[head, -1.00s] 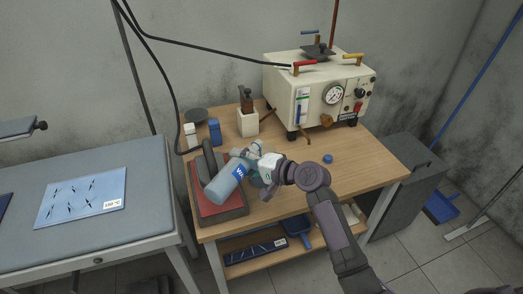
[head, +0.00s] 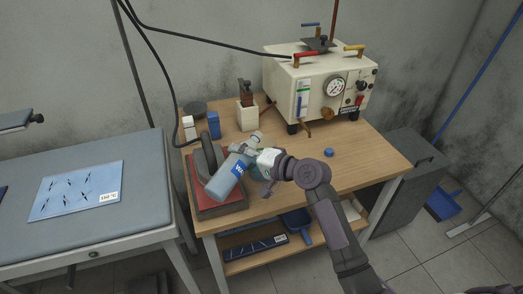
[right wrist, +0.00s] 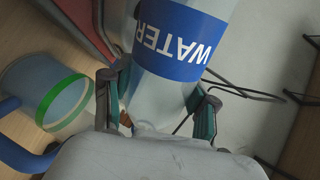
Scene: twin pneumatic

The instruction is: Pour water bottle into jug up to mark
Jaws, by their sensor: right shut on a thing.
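The water bottle (head: 224,183) is clear with a blue "WATER" label and is held tilted in the head view, its wide end at lower left and its narrow end at upper right. My right gripper (head: 255,160) is shut on it; the fingers straddle the bottle in the right wrist view (right wrist: 160,105). The jug (right wrist: 35,85), with a green band and a blue handle, stands on the wooden table beside the gripper, apart from the bottle. In the head view my gripper largely hides the jug. No stream of water shows. My left gripper is out of view.
A blue cap (head: 329,153) lies on the wooden table (head: 365,165). A press with a red pad (head: 200,205) is beside the bottle. A cream machine with a gauge (head: 320,88) stands behind. The table's right part is mostly clear.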

